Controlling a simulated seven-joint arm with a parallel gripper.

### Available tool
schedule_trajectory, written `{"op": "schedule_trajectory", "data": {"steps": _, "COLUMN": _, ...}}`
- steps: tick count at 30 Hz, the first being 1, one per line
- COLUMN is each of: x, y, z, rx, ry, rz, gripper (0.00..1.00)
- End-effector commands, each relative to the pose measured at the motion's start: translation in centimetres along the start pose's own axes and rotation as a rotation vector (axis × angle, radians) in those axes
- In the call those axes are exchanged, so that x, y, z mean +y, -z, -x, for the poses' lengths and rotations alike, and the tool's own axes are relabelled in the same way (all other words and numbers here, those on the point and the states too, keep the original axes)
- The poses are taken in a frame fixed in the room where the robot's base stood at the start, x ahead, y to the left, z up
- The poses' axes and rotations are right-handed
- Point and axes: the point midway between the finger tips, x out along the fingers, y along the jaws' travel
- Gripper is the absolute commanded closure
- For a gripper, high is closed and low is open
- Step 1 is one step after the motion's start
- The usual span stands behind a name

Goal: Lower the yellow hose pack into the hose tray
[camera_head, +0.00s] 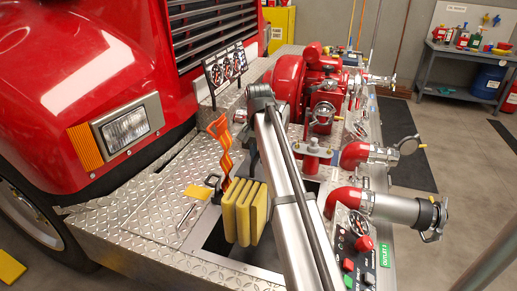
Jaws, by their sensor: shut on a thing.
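The yellow hose pack (243,212), a row of thick upright folds, hangs in the middle of the picture, over the dark opening of the hose tray (212,246) in the bumper deck. Its lower edge appears above or just at the opening; the exact height is hard to judge. My gripper (246,174) is at the top of the pack, shut on it, and largely hidden behind my grey arm link. An orange strap-like piece (222,145) rises beside the pack's upper left. My arm also covers the right part of the opening.
Diamond-plate deck (140,222) lies left of the opening, with a yellow label (198,192) on it. Red pump parts (290,80), pipe outlets (395,207) and a button panel (357,258) crowd the right. The red truck front (70,130) stands at left.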

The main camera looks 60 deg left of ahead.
Motion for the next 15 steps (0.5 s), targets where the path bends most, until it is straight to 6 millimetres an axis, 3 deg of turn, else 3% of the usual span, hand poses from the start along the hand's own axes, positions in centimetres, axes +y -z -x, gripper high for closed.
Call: {"op": "schedule_trajectory", "data": {"steps": 15, "x": 0.0, "y": 0.0, "z": -4.6, "rx": 0.0, "ry": 0.0, "rz": 0.0, "gripper": 1.0}}
